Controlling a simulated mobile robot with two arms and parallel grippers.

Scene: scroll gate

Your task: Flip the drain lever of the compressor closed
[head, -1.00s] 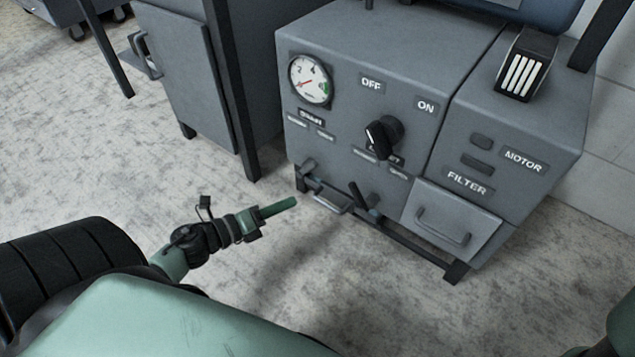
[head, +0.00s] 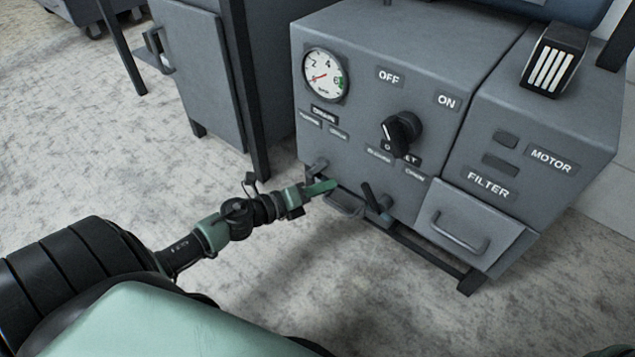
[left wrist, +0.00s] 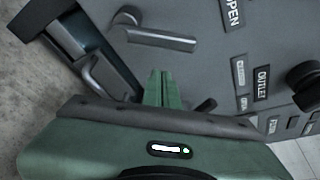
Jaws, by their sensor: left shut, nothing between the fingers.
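The compressor (head: 385,55) stands at the right, its front panel facing me. The lever's exact angle is hard to read. My right gripper is out of view.
A black knob (head: 402,133) sits above. Open floor lies in front.

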